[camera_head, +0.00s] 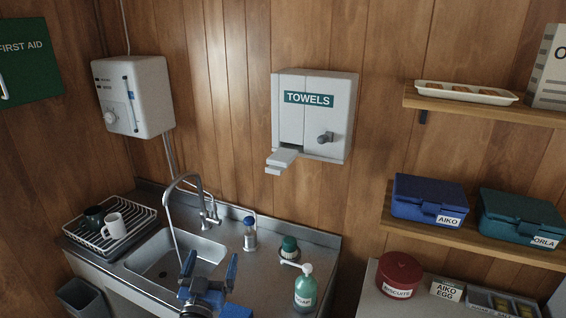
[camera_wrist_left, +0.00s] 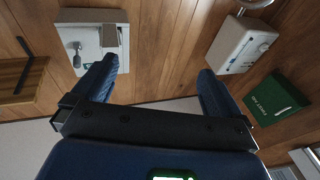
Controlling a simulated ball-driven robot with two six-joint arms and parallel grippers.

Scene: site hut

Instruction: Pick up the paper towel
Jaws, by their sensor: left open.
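The white towel dispenser (camera_head: 315,118), labelled TOWELS, is fixed to the wood wall above the counter. It has a dark knob (camera_head: 325,138) at its lower right. A pale flat piece (camera_head: 283,159) juts out at its lower left. I cannot tell if this is a paper towel or part of the dispenser; no separate towel shows clearly. My left gripper (camera_head: 210,266) is open and empty, low in front of the sink and well below the dispenser. In the left wrist view the dispenser (camera_wrist_left: 89,50) appears upside down beyond the open fingers (camera_wrist_left: 155,82).
The sink (camera_head: 170,262) has a tall curved tap (camera_head: 186,180). A soap bottle (camera_head: 305,290), a brush (camera_head: 250,234) and a dish rack (camera_head: 92,236) stand on the counter. A white heater box (camera_head: 140,97) hangs left. Shelves hold a blue box (camera_head: 420,196). Wall around the dispenser is clear.

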